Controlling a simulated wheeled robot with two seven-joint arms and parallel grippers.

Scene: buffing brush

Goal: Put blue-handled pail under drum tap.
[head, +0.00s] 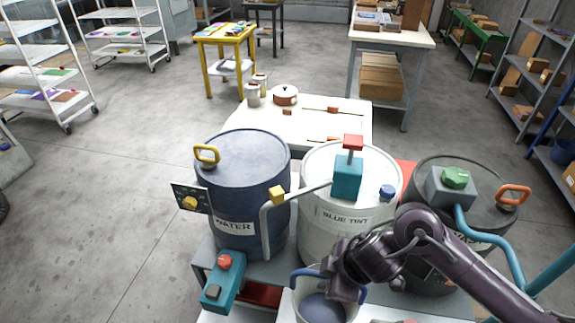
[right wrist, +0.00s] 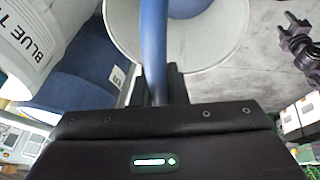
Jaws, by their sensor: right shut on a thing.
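The pail (head: 322,309) is at the bottom centre of the head view, in front of the white BLUE TINT drum (head: 318,240). It is pale with a blue-grey inside and a blue handle. My right gripper (head: 345,285) is shut on that handle; the fingertips are partly hidden. The right wrist view shows the blue handle (right wrist: 154,40) rising from the jaws across the pail's round mouth (right wrist: 205,50). A teal tap block (head: 348,176) with a red top sits on the white drum. A grey pipe (head: 265,230) bends down between this drum and the blue WATER drum (head: 240,165).
A dark drum (head: 465,190) with an orange handle stands right, behind my right arm. A teal control box (head: 222,285) with a red button is left of the pail. A white table (head: 300,125) is behind the drums. Open floor (head: 120,200) lies left.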

